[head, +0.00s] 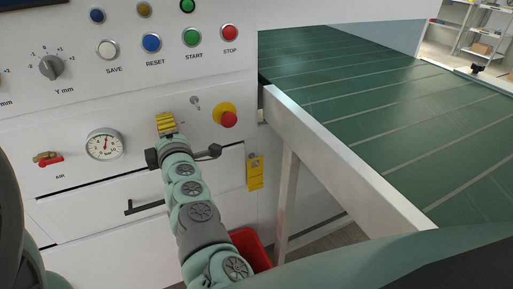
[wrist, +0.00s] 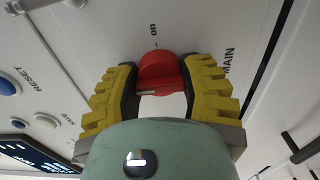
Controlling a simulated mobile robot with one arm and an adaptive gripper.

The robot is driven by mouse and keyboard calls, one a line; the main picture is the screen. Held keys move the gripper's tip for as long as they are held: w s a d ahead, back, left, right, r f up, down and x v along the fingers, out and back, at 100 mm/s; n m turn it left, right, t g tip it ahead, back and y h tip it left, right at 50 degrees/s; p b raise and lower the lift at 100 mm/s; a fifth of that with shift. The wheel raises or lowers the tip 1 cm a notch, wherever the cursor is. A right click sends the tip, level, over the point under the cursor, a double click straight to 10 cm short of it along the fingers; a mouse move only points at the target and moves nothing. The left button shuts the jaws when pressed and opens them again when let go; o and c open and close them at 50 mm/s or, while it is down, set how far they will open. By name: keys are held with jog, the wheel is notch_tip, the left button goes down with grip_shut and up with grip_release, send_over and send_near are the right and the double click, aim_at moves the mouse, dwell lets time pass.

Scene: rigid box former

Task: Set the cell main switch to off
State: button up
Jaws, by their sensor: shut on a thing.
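The cell main switch is a red knob (wrist: 160,72) on the white panel, between the words "on" and "MAIN" in the wrist view. A pale line marks the knob's near face; an off mark is not visible. My gripper (wrist: 163,78) has its yellow-and-black fingers on both sides of the knob and is shut on it. In the head view my gripper (head: 166,124) is against the panel front, left of the red emergency button, and hides the knob.
A red emergency button (head: 228,118) on a yellow base and a small key switch (head: 195,102) are close to the right. A pressure gauge (head: 104,145) is to the left. A drawer handle (head: 143,207) juts out below. A green conveyor (head: 350,80) stands at right.

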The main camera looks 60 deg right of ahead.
jog(key=shift+d, duration=0.1)
jog(key=o, duration=1.2)
jog(key=shift+s, duration=0.15)
jog(key=shift+v, duration=6)
